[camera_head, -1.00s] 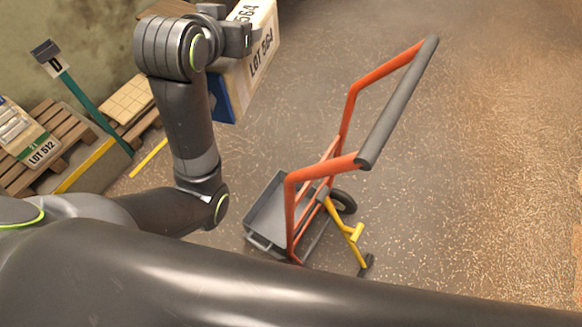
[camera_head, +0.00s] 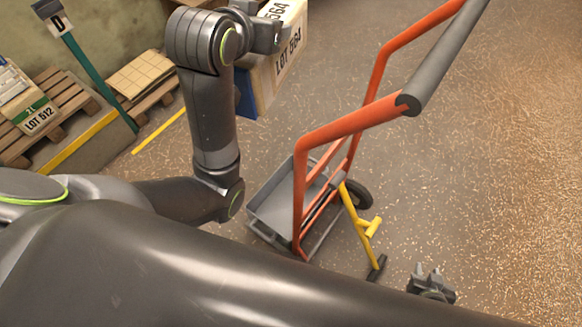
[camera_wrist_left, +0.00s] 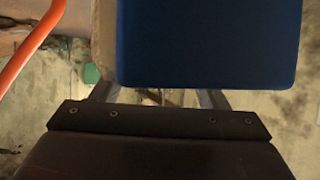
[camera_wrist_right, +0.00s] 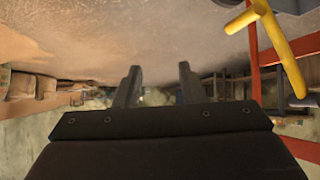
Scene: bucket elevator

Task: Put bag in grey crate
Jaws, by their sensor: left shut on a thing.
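A cream bag (camera_head: 287,62) marked LOT 564, with a blue end (camera_head: 247,94), hangs in the upper middle of the head view. My left gripper (camera_head: 272,32) is shut on it. In the left wrist view the bag's blue end (camera_wrist_left: 208,42) covers much of the upper part, in front of my left fingers (camera_wrist_left: 160,98). A grey open crate (camera_head: 268,228) sits low on the orange hand truck, below the bag in the picture and apart from it. My right gripper (camera_head: 431,272) is at the lower right; its fingers are apart and empty in the right wrist view (camera_wrist_right: 159,75).
The hand truck (camera_head: 345,122) has a grey handle bar and a yellow prop (camera_head: 362,228). Pallets (camera_head: 75,95) with another bag (camera_head: 28,108) marked LOT 512 stand at the left beside a green post (camera_head: 90,72). The floor at the right is clear.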

